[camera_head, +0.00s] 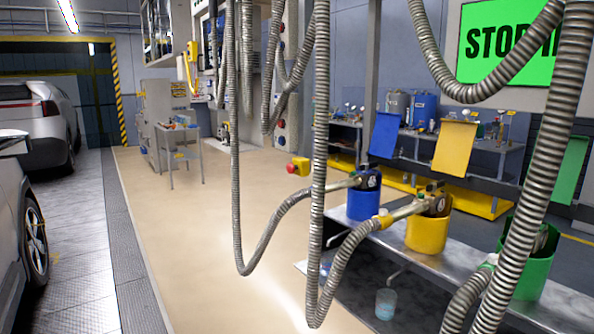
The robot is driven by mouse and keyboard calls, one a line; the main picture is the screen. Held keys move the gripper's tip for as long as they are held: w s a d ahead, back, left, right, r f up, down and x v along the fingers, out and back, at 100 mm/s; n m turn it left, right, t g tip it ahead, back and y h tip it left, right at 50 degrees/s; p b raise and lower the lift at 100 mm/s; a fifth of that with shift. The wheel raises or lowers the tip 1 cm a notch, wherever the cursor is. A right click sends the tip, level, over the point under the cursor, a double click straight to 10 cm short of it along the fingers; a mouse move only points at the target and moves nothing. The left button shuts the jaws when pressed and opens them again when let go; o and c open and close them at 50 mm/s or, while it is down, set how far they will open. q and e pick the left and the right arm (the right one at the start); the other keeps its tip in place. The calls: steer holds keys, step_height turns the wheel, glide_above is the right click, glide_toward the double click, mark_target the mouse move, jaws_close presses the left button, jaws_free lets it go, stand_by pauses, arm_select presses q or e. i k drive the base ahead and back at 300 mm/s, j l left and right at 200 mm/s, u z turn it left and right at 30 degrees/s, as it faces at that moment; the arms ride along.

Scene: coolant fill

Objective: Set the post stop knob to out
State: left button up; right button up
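A yellow box (302,165) with a red knob (291,168) on its left side shows near the middle of the view, just left of a hanging hose. It looks like the post stop. It is small, and I cannot tell whether the knob is in or out. What the box is fixed to is not clear. Neither of my grippers is in view.
Grey corrugated hoses (320,120) hang across the view. A metal bench (455,262) at right holds blue (364,205), yellow (426,235) and green (535,272) buckets. Cars (35,115) stand at left. The beige floor (190,240) between is clear.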

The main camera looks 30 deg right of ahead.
mark_target(291, 168)
steer(key=i+j+z, duration=0.1)
steer(key=i+z, duration=0.3)
steer(key=i+j+z, duration=0.15)
steer(key=z, duration=0.2)
steer(key=i+j+z, duration=0.25)
steer(key=z, duration=0.15)
